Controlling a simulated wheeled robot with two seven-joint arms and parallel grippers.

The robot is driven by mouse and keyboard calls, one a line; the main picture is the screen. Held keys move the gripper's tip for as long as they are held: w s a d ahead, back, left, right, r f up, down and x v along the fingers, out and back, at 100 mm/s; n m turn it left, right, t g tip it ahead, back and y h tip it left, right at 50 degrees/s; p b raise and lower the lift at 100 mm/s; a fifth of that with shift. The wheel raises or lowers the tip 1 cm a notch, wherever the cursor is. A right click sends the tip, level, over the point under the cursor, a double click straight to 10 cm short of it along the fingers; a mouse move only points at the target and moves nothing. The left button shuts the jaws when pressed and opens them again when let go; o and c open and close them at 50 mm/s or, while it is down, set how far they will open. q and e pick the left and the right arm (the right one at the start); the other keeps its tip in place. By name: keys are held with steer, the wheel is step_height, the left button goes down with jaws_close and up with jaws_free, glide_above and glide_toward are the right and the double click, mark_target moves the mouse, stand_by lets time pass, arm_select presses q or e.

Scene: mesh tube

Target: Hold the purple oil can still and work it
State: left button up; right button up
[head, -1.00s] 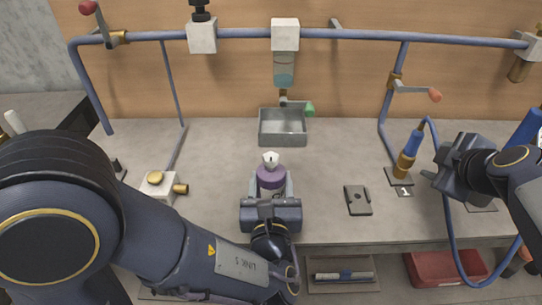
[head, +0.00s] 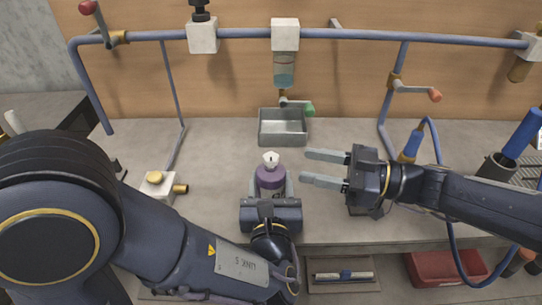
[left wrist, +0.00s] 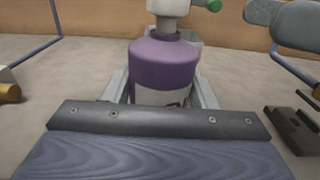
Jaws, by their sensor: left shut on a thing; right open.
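The purple oil can (head: 270,176) stands upright on the bench, with a white cap or spout on top. It also shows in the left wrist view (left wrist: 165,66), with a pale label low on its body. My left gripper (head: 271,190) is shut on the can, one finger on each side. My right gripper (head: 325,168) is open and empty, its two fingers pointing left toward the can's top, a short gap to the right of it. Part of the right gripper shows at the upper right of the left wrist view.
A grey metal tray (head: 283,127) sits behind the can, under a clear cup (head: 284,70) and a green-handled tap (head: 308,109). A blue pipe frame (head: 350,37) spans the back. A white block with a brass knob (head: 156,184) stands at left. A blue hose tool (head: 412,145) is partly behind my right arm.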

mark_target(270, 156)
steer(key=x, duration=0.8)
steer(key=shift+w+a, duration=0.15)
steer(key=shift+a, duration=0.25)
steer(key=c, duration=1)
steer(key=shift+g, duration=0.3)
steer(key=shift+w+r+n+g, duration=0.1)
steer(key=shift+n+g, duration=0.2)
steer(key=shift+n, duration=0.1)
steer(key=n+g, duration=0.2)
steer(key=g, duration=0.1)
steer(key=n+g, duration=0.2)
steer(key=g, duration=0.2)
steer(key=shift+n, duration=0.4)
steer(key=n+g+h, duration=0.1)
steer(key=n+g, duration=0.1)
steer(key=g, duration=0.2)
steer(key=n+g+h, duration=0.2)
steer(key=n+g, duration=0.1)
steer(key=g, duration=0.1)
steer(key=shift+h, duration=0.3)
steer(key=shift+n, duration=0.3)
